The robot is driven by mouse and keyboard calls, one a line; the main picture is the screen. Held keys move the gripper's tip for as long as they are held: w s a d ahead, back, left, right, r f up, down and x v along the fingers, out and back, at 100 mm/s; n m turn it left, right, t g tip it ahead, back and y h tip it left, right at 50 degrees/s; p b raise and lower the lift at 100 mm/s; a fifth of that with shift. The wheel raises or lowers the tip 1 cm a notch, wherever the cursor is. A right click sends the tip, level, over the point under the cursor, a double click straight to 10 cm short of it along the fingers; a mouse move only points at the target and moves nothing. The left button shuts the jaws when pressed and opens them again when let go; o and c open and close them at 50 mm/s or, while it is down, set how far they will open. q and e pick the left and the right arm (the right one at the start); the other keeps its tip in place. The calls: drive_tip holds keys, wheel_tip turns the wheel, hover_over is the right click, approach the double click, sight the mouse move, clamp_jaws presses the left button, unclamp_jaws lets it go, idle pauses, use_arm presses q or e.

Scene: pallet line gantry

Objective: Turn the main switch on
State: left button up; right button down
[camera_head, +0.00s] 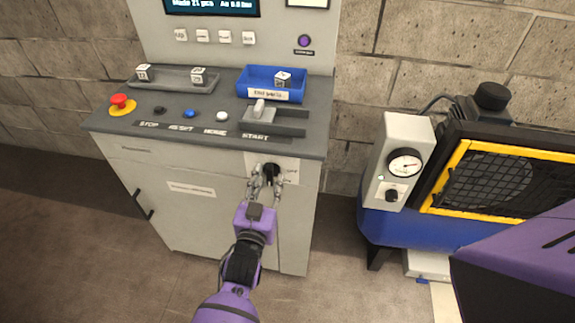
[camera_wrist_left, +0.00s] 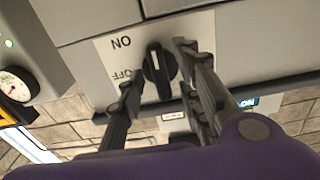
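The main switch (camera_head: 271,171) is a black rotary knob on a white plate on the front of the grey cabinet. In the left wrist view the knob (camera_wrist_left: 158,68) has a white mark, with ON and OFF printed to its left. I cannot tell for certain which label the mark points to. My left gripper (camera_head: 267,183) is in front of the switch. In the wrist view its fingers (camera_wrist_left: 158,72) are spread on both sides of the knob, with visible gaps. It holds nothing. My right gripper is not in view.
The sloped panel (camera_head: 230,135) above carries a red emergency button (camera_head: 121,102), several small buttons, a lever (camera_head: 259,108), a grey tray (camera_head: 170,86) and a blue tray (camera_head: 262,94), both holding cubes. A blue compressor with a gauge (camera_head: 404,163) stands to the right. A door handle (camera_head: 143,204) projects at left.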

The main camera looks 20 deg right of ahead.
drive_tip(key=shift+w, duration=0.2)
use_arm(q)
drive_tip(key=shift+s, duration=0.1)
drive_tip(key=shift+s+a, duration=0.2)
drive_tip(key=v, duration=1.1)
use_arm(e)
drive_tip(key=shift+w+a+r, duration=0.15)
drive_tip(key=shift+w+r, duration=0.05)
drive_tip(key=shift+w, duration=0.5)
use_arm(q)
drive_tip(key=shift+s+a, duration=0.1)
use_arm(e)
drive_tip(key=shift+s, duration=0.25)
